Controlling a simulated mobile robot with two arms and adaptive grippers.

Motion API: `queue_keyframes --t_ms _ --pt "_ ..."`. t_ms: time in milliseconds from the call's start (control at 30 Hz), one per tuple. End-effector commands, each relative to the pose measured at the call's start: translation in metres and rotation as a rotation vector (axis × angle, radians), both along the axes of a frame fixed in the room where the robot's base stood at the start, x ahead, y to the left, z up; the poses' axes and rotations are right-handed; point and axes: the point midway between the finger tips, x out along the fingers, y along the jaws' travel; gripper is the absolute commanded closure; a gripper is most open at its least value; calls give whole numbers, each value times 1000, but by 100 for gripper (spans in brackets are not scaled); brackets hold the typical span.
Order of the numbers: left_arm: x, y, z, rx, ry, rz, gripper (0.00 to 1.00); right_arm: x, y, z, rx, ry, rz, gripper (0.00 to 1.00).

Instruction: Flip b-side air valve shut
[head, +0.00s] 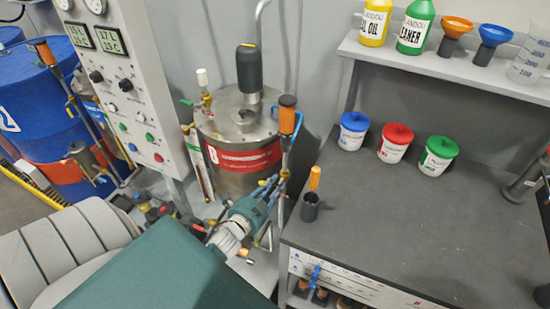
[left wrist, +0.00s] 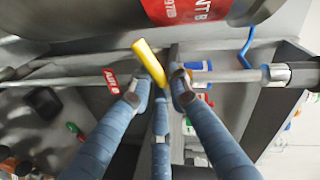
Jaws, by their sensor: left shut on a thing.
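The steel tank (head: 240,140) with a red band stands behind my left gripper; in the left wrist view the band (left wrist: 185,8) ends in "NT B". A yellow valve lever (left wrist: 148,60) sits on a thin horizontal pipe beside a red tag (left wrist: 110,80) reading "AIR". The lever slants from upper left to lower right. My left gripper (head: 280,184) is below and to the right of the tank. In the left wrist view its blue-grey fingers (left wrist: 160,92) are closed around the lever's lower end, which they partly hide. My right gripper is not in view.
A dark workbench (head: 400,215) with lidded pots (head: 395,143) lies right of my left gripper. An orange-handled tool (head: 313,180) stands in a black cup at its near left corner. An orange-topped fitting (head: 287,115) rises beside the tank. A gauge panel (head: 125,95) is at left.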

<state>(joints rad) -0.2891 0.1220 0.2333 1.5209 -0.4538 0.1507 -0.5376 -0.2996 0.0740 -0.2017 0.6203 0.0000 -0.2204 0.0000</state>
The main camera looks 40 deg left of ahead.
Motion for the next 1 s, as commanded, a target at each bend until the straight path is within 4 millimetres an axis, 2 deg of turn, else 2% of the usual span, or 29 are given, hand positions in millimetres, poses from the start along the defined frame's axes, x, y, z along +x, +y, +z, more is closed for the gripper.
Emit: queue_keyframes --t_ms 433,1000 --pt "-1 2 6 312 75 -1 100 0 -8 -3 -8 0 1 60" --pt "-1 3 8 413 100 -1 100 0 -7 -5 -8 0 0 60"
